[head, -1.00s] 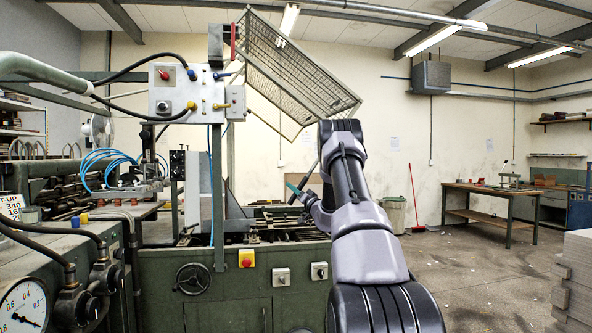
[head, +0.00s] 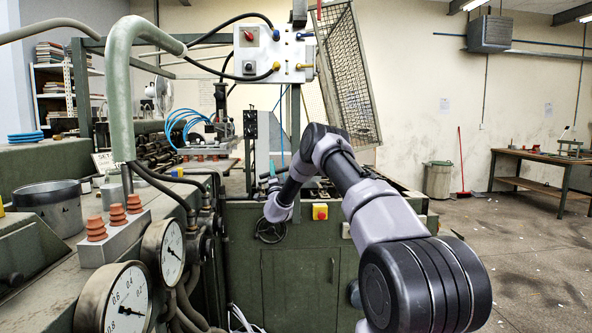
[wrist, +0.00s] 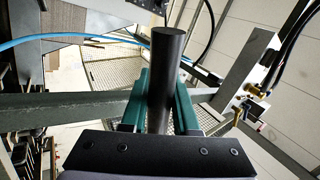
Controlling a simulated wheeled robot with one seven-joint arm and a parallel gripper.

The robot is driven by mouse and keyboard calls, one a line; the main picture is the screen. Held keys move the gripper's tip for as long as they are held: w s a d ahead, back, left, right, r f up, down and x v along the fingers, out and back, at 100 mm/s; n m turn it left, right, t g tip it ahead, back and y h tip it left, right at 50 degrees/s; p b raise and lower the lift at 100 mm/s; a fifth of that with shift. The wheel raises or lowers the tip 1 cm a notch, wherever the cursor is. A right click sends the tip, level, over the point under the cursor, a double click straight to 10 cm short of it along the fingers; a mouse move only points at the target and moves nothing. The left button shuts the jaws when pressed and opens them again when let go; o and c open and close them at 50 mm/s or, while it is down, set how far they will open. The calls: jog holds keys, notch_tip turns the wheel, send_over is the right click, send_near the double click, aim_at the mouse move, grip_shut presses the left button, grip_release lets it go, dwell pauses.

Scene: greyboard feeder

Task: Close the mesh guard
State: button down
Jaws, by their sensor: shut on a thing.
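The mesh guard (head: 346,75) is a metal frame with wire mesh at the top of the head view, right of the white control box. In the wrist view my gripper (wrist: 163,85) is shut on a dark round bar (wrist: 168,48). Mesh (wrist: 118,78) shows behind the bar; how the bar joins the guard is not clear.
The white control box (head: 262,53) with cables stands left of the guard. Pressure gauges (head: 126,305) and hoses crowd the near left. The green machine cabinet (head: 290,285) is below my gripper. Open floor lies right, before a workbench (head: 535,165).

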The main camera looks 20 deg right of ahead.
jog(key=w+a+r+m+h, duration=0.1)
jog(key=w+a+m+h, duration=0.1)
jog(key=a, duration=0.5)
jog(key=shift+r+m, duration=0.3)
jog(key=shift+w+a, duration=0.1)
jog(key=c, duration=0.7)
grip_release()
jog(key=v, duration=1)
jog(key=shift+s+a+f, duration=0.1)
jog(key=shift+s+f, duration=0.1)
jog(key=shift+s, duration=0.15)
